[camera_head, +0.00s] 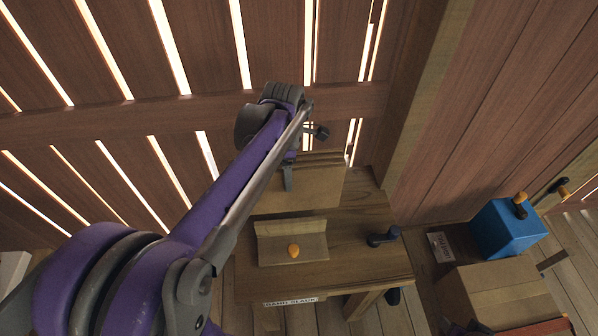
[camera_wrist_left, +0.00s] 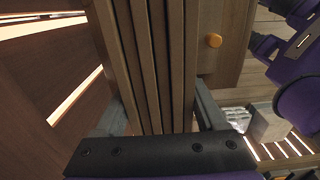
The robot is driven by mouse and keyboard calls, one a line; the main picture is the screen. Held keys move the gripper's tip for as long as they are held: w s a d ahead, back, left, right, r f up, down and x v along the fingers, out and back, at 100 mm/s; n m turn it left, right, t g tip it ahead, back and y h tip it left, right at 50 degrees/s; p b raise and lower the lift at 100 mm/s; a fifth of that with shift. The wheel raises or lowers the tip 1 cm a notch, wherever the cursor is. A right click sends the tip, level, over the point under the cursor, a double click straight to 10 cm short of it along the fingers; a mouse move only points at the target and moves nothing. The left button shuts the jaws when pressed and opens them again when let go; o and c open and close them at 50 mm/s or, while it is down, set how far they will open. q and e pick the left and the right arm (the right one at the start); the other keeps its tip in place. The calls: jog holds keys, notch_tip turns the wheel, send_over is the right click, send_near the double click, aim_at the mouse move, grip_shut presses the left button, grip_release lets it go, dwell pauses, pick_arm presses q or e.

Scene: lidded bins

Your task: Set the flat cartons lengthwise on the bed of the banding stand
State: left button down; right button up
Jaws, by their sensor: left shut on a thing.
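My left gripper (camera_head: 288,178) is at the back of the wooden banding stand (camera_head: 365,262). It is shut on a stack of flat brown cartons (camera_head: 318,184). In the left wrist view the fingers of my left gripper (camera_wrist_left: 160,115) stand on both sides of the stack (camera_wrist_left: 150,60), which shows several edges side by side. In the head view the arm hides part of the stack, and I cannot tell whether it touches the stand. An angled wooden piece with an orange knob (camera_head: 293,250) sits in front of it. My right gripper is not in view.
A dark lever (camera_head: 383,237) is on the stand's right side, and a "BAND SLACK" label (camera_head: 290,302) is on its front edge. A blue box (camera_head: 507,228) and a brown box (camera_head: 497,292) stand to the right. A slatted wooden wall (camera_head: 200,60) rises behind.

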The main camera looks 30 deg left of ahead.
pick_arm(q)
jog(key=shift+w+a+f, duration=0.1)
jog(key=shift+f, duration=0.05)
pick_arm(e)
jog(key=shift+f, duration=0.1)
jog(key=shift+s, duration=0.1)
pick_arm(q)
jog(key=shift+f+b, duration=1.4)
jog(key=shift+f, duration=0.9)
jog(key=shift+f+b, duration=0.55)
jog(key=shift+f, duration=0.4)
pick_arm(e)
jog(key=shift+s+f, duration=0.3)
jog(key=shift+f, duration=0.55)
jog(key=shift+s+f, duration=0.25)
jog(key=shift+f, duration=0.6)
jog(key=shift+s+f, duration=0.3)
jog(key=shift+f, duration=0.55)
pick_arm(q)
jog(key=shift+f+b, duration=0.45)
jog(key=shift+f, duration=0.3)
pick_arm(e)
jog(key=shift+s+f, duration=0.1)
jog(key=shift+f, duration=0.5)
pick_arm(q)
grip_release()
